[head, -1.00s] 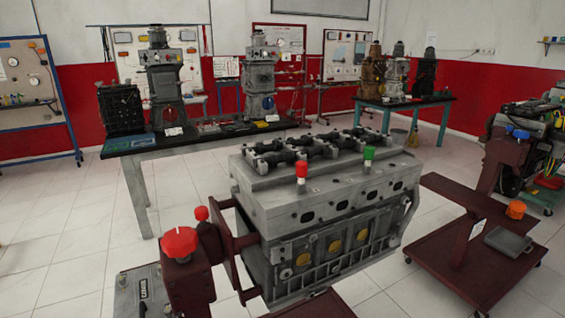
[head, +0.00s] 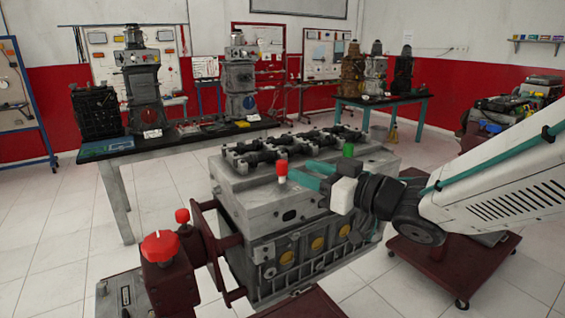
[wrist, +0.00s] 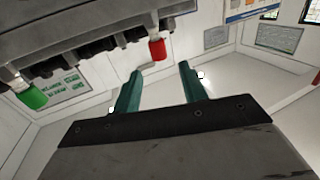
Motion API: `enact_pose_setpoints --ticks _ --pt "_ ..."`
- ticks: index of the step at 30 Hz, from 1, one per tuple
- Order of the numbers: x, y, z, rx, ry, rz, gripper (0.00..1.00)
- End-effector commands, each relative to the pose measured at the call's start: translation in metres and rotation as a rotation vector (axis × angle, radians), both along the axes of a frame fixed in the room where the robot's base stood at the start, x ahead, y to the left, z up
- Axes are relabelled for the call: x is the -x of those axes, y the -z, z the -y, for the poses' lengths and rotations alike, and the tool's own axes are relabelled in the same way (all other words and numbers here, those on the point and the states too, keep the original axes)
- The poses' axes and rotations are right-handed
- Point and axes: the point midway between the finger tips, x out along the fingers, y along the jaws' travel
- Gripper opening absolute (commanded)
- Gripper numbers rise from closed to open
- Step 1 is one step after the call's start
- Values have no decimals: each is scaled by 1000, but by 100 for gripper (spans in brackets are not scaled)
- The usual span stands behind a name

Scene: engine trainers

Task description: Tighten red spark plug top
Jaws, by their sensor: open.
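The red spark plug top (head: 282,173) stands upright on top of the grey engine block (head: 262,207). In the wrist view the red top (wrist: 157,49) is just beyond my fingertips, near the left finger's side. My gripper (head: 308,176) comes in from the right with teal fingers and is beside the red top in the head view. In the wrist view my gripper (wrist: 160,70) is open, with nothing between its fingers. A green spark plug top (head: 348,150) stands further right on the block, behind my gripper. It also shows in the wrist view (wrist: 33,97) at the left.
Dark valve gear (head: 287,150) runs along the block's top behind the plugs. A red knob (head: 160,245) on the engine stand is at the front left. A bench with engine models (head: 125,155) stands behind. Floor is open at the left.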

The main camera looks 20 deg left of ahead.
Motion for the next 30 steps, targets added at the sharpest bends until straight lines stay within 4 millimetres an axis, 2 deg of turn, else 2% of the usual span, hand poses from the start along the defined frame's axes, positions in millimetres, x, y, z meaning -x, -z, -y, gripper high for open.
enact_pose_setpoints --ticks 12,17,24,25,29,30 --pt "-23 0 -57 0 0 0 43" --pt "-26 0 -66 1 1 0 43" --pt "-27 0 -67 1 2 0 43" --pt "-27 0 -67 1 2 0 40" --pt "-27 0 -67 1 2 0 4" --pt "-27 0 -67 1 2 0 0"
